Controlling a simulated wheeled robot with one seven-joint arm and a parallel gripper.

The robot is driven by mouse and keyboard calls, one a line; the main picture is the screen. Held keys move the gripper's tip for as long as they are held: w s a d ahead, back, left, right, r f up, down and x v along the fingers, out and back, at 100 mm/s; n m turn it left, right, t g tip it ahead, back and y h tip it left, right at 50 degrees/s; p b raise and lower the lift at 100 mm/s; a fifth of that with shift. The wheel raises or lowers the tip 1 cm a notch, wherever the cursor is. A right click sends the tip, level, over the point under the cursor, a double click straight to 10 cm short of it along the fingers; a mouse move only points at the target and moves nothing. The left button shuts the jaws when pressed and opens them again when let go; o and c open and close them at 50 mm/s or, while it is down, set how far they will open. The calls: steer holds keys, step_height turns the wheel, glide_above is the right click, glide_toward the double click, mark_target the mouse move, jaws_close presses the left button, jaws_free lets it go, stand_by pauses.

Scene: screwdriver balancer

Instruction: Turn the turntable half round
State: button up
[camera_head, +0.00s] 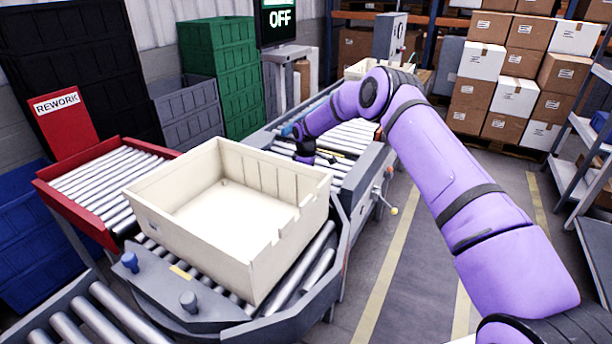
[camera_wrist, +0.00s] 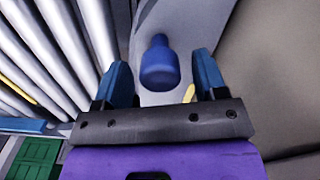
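The turntable (camera_head: 200,318) carries a cream crate (camera_head: 285,235) on its rollers. My gripper (camera_head: 302,152) is low behind the crate's far corner, beside the far conveyor. In the wrist view, my gripper (camera_wrist: 160,66) is open, with blue fingers on either side of a blue knob (camera_wrist: 160,65) on a grey plate. Gaps show on both sides of the knob. The crate hides this part of the turntable in the head view.
A red-sided roller lane (camera_head: 105,180) with a REWORK sign (camera_head: 60,118) adjoins at the left. A roller conveyor (camera_head: 350,137) runs away at the back, and another (camera_head: 85,320) lies at the near left. A display (camera_head: 278,20) reads OFF.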

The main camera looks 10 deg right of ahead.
steer(key=shift+r, duration=0.1)
step_height(320, 180, up, 11)
steer(key=shift+f, duration=0.2)
stand_by(0.5)
